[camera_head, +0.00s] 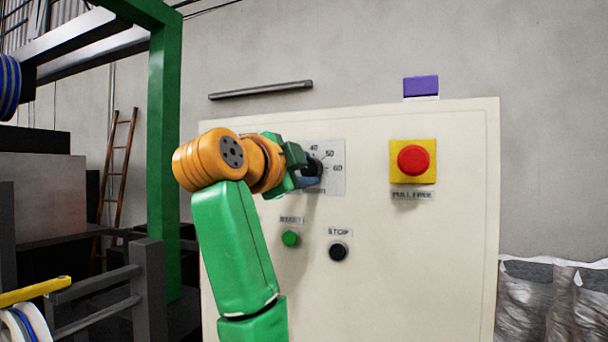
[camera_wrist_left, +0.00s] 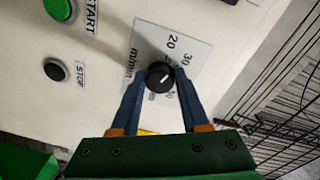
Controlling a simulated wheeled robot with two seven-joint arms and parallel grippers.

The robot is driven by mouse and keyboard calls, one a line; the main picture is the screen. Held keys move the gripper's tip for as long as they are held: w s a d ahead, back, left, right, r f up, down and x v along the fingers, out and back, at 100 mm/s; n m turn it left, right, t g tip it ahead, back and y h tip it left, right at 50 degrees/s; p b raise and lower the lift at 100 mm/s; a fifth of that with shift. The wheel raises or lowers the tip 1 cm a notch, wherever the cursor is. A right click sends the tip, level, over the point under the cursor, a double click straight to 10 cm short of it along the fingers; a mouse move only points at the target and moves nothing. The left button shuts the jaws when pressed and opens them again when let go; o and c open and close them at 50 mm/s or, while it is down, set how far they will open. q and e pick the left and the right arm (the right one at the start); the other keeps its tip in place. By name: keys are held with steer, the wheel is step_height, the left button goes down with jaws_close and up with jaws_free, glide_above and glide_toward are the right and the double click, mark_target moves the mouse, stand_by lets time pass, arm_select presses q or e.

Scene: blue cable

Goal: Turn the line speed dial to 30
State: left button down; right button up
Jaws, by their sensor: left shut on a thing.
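The line speed dial (camera_wrist_left: 160,75) is a round black knob with a white pointer mark, on a white scale plate (camera_wrist_left: 190,48) printed "m/min". In the wrist view the numbers 20 and 30 are readable, and the mark points to the upper right, roughly toward the 30 side; its exact reading is unclear. My left gripper (camera_head: 312,172) is shut on the dial, its two blue fingers on opposite sides of the knob. In the head view, 40, 50 and 60 show on the plate (camera_head: 337,180); my gripper hides the lower numbers and most of the knob.
The cream control panel (camera_head: 450,260) also carries a green start button (camera_head: 290,239), a black stop button (camera_head: 338,251) and a red emergency button (camera_head: 413,160) on yellow. A green post (camera_head: 164,200) stands left. A wire rack (camera_wrist_left: 295,95) shows in the wrist view.

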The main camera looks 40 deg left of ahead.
arm_select(q)
steer(key=shift+r+m, duration=0.1)
steer(key=shift+m, duration=2.1)
steer(key=c, duration=0.8)
jaws_free()
steer(key=o, duration=0.4)
steer(key=shift+w+g, duration=0.15)
steer(key=shift+g, duration=0.15)
